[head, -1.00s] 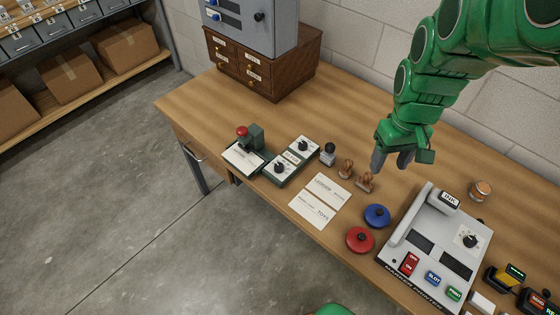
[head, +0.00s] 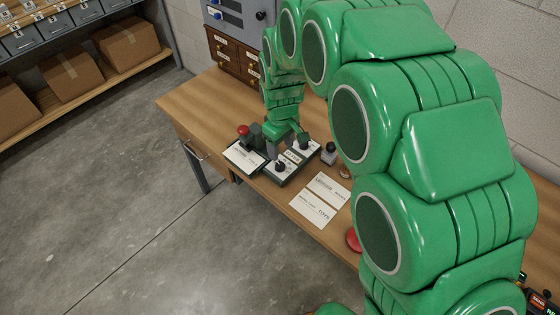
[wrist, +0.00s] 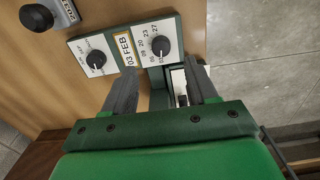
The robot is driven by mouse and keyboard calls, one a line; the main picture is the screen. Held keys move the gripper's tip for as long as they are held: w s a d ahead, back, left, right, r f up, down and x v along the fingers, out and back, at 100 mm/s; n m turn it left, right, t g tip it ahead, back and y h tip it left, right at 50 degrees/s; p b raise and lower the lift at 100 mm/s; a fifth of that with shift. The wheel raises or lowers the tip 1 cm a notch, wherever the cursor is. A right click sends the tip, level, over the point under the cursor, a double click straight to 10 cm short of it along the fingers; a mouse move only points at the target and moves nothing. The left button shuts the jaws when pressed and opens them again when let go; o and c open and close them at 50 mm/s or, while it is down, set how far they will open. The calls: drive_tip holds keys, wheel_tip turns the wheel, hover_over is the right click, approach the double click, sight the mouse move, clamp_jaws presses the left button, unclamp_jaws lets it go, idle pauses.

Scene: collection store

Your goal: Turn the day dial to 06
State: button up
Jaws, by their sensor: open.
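The day dial (wrist: 160,46) is a black knob on a white plate ringed with numbers. In the head view the day dial (head: 280,167) is the front one of the two on the dark green date stand (head: 273,177). The date window (wrist: 123,49) beside it reads 03 FEB. The month dial (wrist: 95,58) lies on the window's other side. My gripper (wrist: 160,78) is open and empty; in the wrist view the day dial shows just beyond and between its fingertips, apart from them. In the head view my gripper (head: 286,149) is above the stand, partly hiding it.
A red-knobbed press (head: 250,136) with a white card adjoins the stand. A black-handled stamp (head: 329,152) is close by on the right. Two paper cards (head: 318,200) lie on the desk. My arm hides most of the desk's right side.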

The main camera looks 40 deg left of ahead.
sight(280, 164)
drive_tip(key=shift+a+f, duration=0.15)
drive_tip(key=shift+f, duration=0.2)
wheel_tip(280, 164, down, 7)
drive_tip(key=shift+f, duration=0.15)
drive_tip(key=c, duration=1)
drive_tip(key=shift+c, duration=0.2)
drive_tip(key=shift+m, duration=3.1)
